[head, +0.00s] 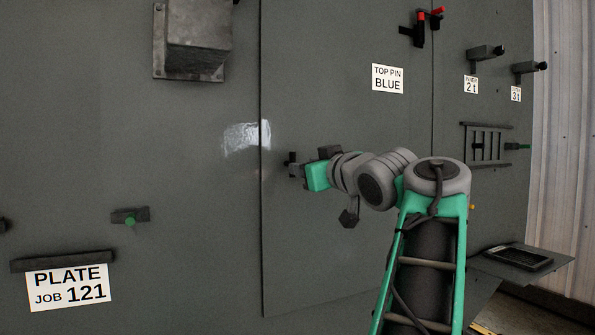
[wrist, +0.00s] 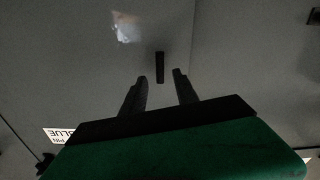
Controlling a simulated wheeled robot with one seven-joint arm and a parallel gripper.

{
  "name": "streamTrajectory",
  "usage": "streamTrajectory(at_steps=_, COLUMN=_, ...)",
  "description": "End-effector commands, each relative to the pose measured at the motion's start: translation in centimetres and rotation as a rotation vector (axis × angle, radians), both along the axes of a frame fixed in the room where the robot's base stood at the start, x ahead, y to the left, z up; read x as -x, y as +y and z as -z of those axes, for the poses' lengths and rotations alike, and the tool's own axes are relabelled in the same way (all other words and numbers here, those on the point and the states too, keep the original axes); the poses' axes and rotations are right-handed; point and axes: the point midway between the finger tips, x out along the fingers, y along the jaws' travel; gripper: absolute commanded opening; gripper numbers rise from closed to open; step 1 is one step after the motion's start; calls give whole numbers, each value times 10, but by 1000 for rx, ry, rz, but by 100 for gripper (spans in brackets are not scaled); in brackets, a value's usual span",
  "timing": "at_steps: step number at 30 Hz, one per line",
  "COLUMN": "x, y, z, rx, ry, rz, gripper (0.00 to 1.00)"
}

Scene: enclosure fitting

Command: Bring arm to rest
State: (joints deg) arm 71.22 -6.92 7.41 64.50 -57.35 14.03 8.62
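My gripper (head: 291,166) is held out in front of the large grey panel (head: 340,240), with my grey and green arm bent behind it. A short dark upright bar (wrist: 160,67) on the panel shows just beyond the fingertips. It looks apart from the fingers, but the exact gap cannot be told. In the head view the fingertips are small and dark against the panel, so bar and fingers are hard to separate.
A "TOP PIN BLUE" sign (head: 387,79) and red-tipped fittings (head: 421,24) are above right. Two pegs (head: 486,52) (head: 529,69), a slotted rack (head: 486,144) and a shelf (head: 515,258) are at right. A ledge (head: 64,261) and a grey box (head: 193,40) are at left.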

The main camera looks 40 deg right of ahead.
Motion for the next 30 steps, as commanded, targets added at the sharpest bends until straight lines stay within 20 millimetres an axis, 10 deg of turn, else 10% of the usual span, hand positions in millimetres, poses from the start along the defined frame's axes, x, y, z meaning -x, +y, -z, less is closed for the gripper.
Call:
streamTrajectory(at_steps=15, x=10, y=3, z=2, rx=10, ry=10, rz=1, gripper=36)
streamTrajectory(at_steps=19, x=22, y=-32, z=28, rx=-8, ry=115, rz=119, gripper=36)
streamTrajectory(at_steps=25, x=66, y=-117, z=166, rx=-296, ry=316, rz=378, gripper=36)
streamTrajectory(at_steps=30, x=121, y=-123, z=304, rx=-577, ry=513, rz=560, gripper=36)
